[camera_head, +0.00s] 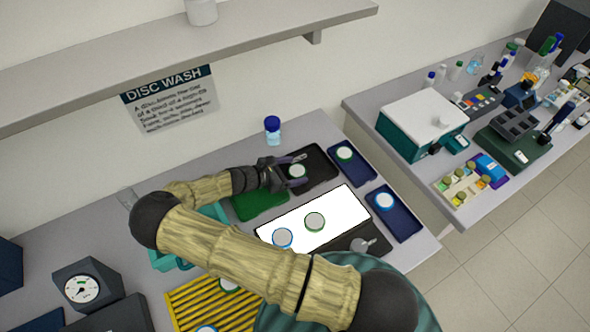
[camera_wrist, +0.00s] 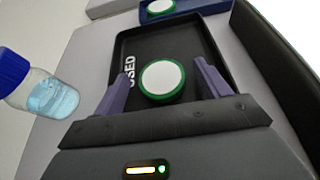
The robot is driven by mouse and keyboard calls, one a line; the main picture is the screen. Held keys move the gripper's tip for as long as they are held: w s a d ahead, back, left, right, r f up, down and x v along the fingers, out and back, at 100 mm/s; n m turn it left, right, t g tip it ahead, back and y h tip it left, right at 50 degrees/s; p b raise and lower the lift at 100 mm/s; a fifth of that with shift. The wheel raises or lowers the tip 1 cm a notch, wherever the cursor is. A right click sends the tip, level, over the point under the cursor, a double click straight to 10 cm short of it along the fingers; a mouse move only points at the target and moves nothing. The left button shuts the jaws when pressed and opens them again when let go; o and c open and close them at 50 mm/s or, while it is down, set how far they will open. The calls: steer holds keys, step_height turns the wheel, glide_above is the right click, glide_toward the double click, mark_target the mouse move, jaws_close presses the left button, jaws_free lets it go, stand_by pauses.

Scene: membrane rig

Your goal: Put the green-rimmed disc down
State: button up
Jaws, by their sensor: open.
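A green-rimmed disc with a white face (camera_wrist: 162,79) lies flat in a black tray (camera_wrist: 133,48) marked "USED". The disc (camera_head: 297,171) and the tray (camera_head: 322,168) also show in the head view. My gripper (camera_wrist: 161,82) is open, with one purple finger on each side of the disc. In the wrist view gaps show between the disc and both fingers. My gripper (camera_head: 289,172) is low over the tray's left part in the head view.
A blue-capped bottle (camera_head: 272,130) stands close behind my gripper. Another green-rimmed disc (camera_head: 344,153) sits in a blue tray to the right. A lit white panel (camera_head: 337,207) in front bears two discs. A green mat (camera_head: 260,204) lies to the left. A shelf (camera_head: 200,60) hangs above.

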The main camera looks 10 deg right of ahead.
steer(key=b+v, duration=0.3)
steer(key=v, duration=0.9)
steer(key=shift+f, duration=0.1)
steer(key=shift+d, duration=0.1)
steer(key=shift+w+d, duration=0.1)
steer(key=shift+w, duration=0.05)
